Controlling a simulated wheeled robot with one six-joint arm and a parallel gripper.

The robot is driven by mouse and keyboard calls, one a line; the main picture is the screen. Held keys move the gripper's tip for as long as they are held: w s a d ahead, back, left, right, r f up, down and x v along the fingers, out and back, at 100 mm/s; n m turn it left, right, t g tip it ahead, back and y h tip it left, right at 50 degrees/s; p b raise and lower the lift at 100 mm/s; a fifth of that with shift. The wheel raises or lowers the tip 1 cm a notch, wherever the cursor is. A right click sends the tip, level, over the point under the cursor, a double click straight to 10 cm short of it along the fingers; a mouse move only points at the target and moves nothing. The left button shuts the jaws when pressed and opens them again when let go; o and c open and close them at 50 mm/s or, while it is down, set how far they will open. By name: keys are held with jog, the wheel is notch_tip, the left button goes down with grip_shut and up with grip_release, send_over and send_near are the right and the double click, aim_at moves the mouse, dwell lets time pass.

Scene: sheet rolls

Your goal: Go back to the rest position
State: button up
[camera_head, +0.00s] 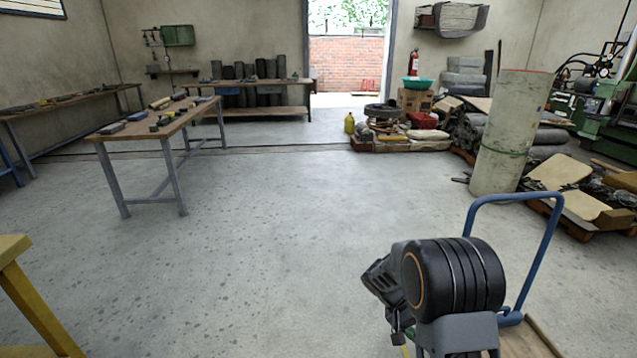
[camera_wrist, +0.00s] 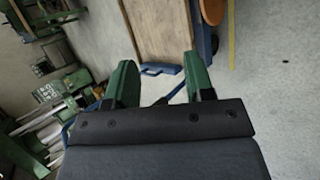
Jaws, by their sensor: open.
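My gripper (camera_wrist: 160,63) shows in the wrist view with its two green fingers apart and nothing held between them. Beyond the fingers is the wooden deck (camera_wrist: 158,28) of a trolley, with a blue bar at its near edge. In the head view my dark arm is folded at the lower right, in front of the trolley's blue handle (camera_head: 553,232). The fingers cannot be made out clearly in the head view.
A wooden workbench (camera_head: 150,127) stands at the left, and a yellow table (camera_head: 14,247) is at the left edge. A tall pale roll (camera_head: 507,130) stands at the right beside loaded pallets. The middle floor (camera_head: 270,220) is clear. An orange round thing (camera_wrist: 213,10) is beside the deck.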

jog(key=s+a+r+t+y+p, duration=0.2)
jog(key=s+a+r+p, duration=0.1)
jog(key=r, duration=0.8)
jog(key=s+a+r+n+t+y+p, duration=0.1)
jog(key=s+a+r+t+y+p, duration=0.2)
jog(key=r, duration=0.8)
jog(key=s+a+r+t+y+p, duration=0.2)
jog(key=s+r+p, duration=0.4)
jog(key=r+p, duration=0.4)
jog(key=shift+s+a+r+n+t+y, duration=0.35)
jog(key=shift+a+r+y, duration=0.25)
jog(key=shift+a+r, duration=0.3)
jog(key=shift+c, duration=0.5)
